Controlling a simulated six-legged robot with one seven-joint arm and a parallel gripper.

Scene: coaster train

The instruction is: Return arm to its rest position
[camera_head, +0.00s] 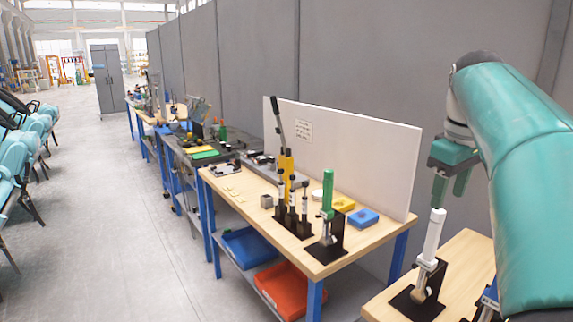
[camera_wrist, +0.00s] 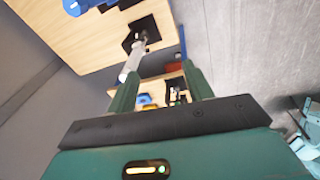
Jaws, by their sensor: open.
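My gripper (camera_head: 448,198) is at the right in the camera_head view, below the bend of my teal arm, fingers pointing down. It also shows in the camera_wrist view (camera_wrist: 160,68), with its two green fingers spread and nothing held between them. A white lever (camera_head: 432,236) on a black base stands on the near wooden table (camera_head: 463,257). Its top end is just below one fingertip. In the camera_wrist view the white lever (camera_wrist: 131,65) lies by the left fingertip; I cannot tell whether they touch.
A wooden workbench (camera_head: 235,185) holds a green-handled lever (camera_head: 328,190), a yellow lever device (camera_head: 286,170) and a blue block (camera_head: 363,218). A white panel (camera_head: 370,160) stands behind them. Grey partitions (camera_head: 400,60) line the right. Open floor (camera_head: 110,220) lies left of the benches.

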